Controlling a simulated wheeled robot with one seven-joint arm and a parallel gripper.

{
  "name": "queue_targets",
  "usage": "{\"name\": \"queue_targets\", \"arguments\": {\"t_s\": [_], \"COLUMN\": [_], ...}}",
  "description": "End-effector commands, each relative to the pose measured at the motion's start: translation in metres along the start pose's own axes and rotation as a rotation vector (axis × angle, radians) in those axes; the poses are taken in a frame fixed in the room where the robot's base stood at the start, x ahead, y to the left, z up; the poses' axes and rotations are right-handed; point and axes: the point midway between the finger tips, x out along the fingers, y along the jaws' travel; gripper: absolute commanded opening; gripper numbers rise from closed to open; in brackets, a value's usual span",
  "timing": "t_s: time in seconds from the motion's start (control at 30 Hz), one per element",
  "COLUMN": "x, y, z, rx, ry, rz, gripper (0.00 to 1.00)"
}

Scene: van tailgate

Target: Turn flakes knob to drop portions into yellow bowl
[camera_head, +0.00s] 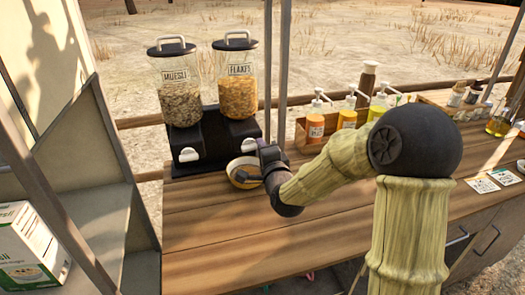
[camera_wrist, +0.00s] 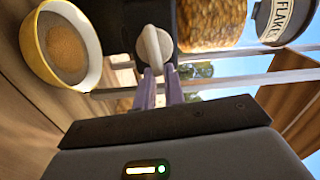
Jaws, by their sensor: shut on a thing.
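The flakes dispenser (camera_head: 237,95) is a clear jar of orange-brown flakes on a black stand. It shows sideways in the wrist view (camera_wrist: 212,22). Its pale knob (camera_wrist: 154,46) is at the front of the stand, tilted slightly in the wrist view. My gripper (camera_wrist: 158,77) is shut on this knob, its two fingers close together at the knob's lower part. The yellow bowl (camera_wrist: 30,52), white inside, stands on the counter beneath the outlet and holds a brownish layer. In the head view the bowl (camera_head: 234,180) is partly hidden by my gripper.
The muesli dispenser (camera_head: 180,100) stands left of the flakes, with its own white knob (camera_head: 189,154). Pump bottles (camera_head: 316,122) stand in a wooden box to the right. The wooden counter (camera_head: 215,235) is clear in front. A post (camera_head: 283,70) rises behind my gripper.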

Motion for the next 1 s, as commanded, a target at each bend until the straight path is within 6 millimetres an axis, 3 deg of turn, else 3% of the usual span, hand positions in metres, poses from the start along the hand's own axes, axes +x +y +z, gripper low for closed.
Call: {"name": "queue_targets", "arguments": {"t_s": [0.03,0.7,0.73,0.83,1.0], "x": [-0.0015,-0.0013,-0.0013,-0.0012,-0.0007], "y": [0.0065,0.0047,0.0046,0.0040,0.0034], "z": [0.0078,0.0101,0.0101,0.0100,0.0073], "rx": [0.023,0.111,0.111,0.111,0.111], "ry": [-0.019,-0.023,-0.024,-0.023,-0.017], "rz": [0.013,0.010,0.009,0.008,0.006], "gripper": [0.00,0.00,0.13,0.33,0.33]}}
